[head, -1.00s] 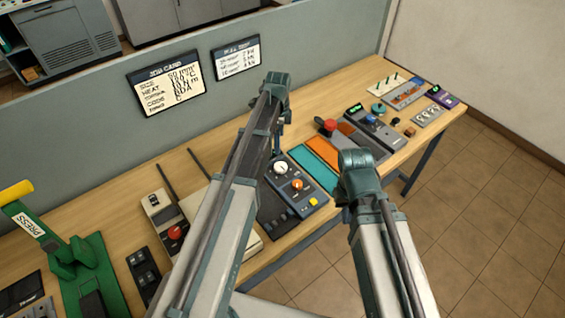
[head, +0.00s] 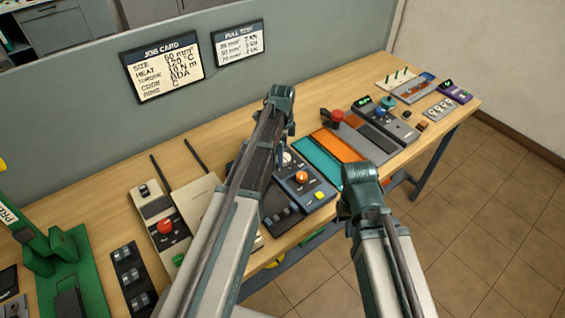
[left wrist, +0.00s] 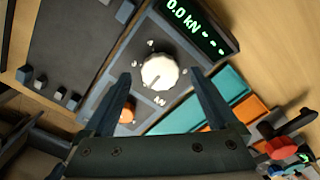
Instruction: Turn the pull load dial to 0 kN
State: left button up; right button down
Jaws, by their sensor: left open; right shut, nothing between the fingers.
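The pull tester (head: 283,213) is a dark panel on the bench with an orange knob (head: 302,177) and a yellow button. Its white load dial (head: 287,158) is partly hidden behind my left gripper (head: 285,140). In the left wrist view the white dial (left wrist: 158,72) lies between the open fingers of my left gripper (left wrist: 161,82), with a dark mark on its lower left. I cannot tell whether the fingers touch it. The display (left wrist: 195,25) beside it reads 0.0 kN, then dashes. My right gripper (head: 346,208) is shut and empty, right of the tester.
Teal and orange mats (head: 317,162) lie right of the tester. A beige unit with a red button (head: 165,226) and a green press (head: 58,265) stand left. A grey partition with a job card (head: 160,70) and pull card (head: 239,43) rises behind.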

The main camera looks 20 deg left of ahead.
pick_arm(q)
notch_tip(320, 180, down, 2)
jog(key=shift+f+b, duration=0.1)
jog(key=shift+b, duration=0.5)
pick_arm(e)
notch_tip(320, 180, down, 2)
jog(key=shift+f, duration=0.1)
pick_arm(q)
jog(key=c, duration=1.4)
jog(key=shift+o, duration=0.2)
